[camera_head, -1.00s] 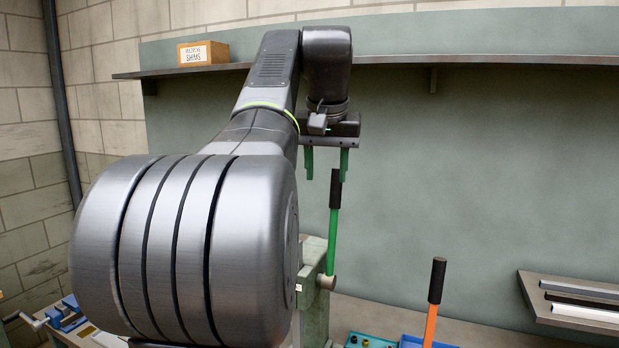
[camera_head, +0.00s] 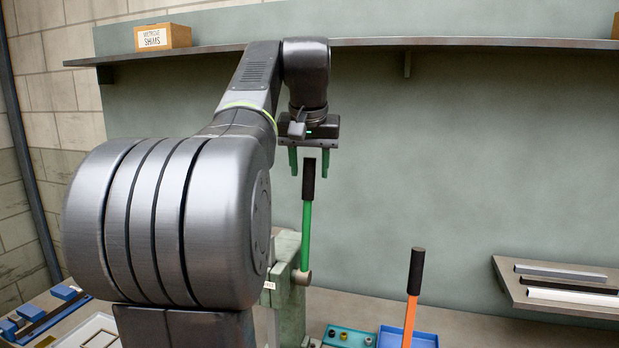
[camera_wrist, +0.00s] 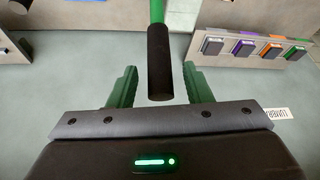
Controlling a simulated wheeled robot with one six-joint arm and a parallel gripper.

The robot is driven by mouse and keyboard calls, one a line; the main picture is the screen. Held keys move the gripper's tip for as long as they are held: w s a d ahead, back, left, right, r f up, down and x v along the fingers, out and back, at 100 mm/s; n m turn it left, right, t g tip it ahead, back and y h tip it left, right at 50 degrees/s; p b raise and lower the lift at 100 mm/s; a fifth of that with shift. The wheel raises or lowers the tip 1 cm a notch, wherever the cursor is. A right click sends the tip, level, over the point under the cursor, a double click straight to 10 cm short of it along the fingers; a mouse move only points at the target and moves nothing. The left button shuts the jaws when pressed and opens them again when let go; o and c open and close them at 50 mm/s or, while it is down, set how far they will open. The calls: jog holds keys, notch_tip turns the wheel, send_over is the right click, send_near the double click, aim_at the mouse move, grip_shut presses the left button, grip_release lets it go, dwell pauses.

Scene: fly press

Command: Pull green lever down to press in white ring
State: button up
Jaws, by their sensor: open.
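The green lever (camera_head: 306,225) stands nearly upright on the side of the pale green press (camera_head: 288,285), with a black grip (camera_head: 309,180) at its top. My gripper (camera_head: 309,160) is open, its two green fingers pointing down just above and around the top of the grip. In the wrist view the black grip (camera_wrist: 160,62) reaches between the open fingers (camera_wrist: 158,88), apart from both. The press's lower front is hidden behind my arm. I cannot make out the white ring.
An orange lever (camera_head: 411,300) with a black grip rises to the right, by a blue tray (camera_head: 425,341). A wall shelf with bars (camera_head: 565,285) is at right. A long shelf (camera_head: 370,43) with a shims box (camera_head: 162,37) runs behind. Coloured switches (camera_wrist: 254,48) show in the wrist view.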

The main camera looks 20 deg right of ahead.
jog(key=shift+x, duration=1.4)
jog(key=shift+c, duration=0.5)
grip_shut()
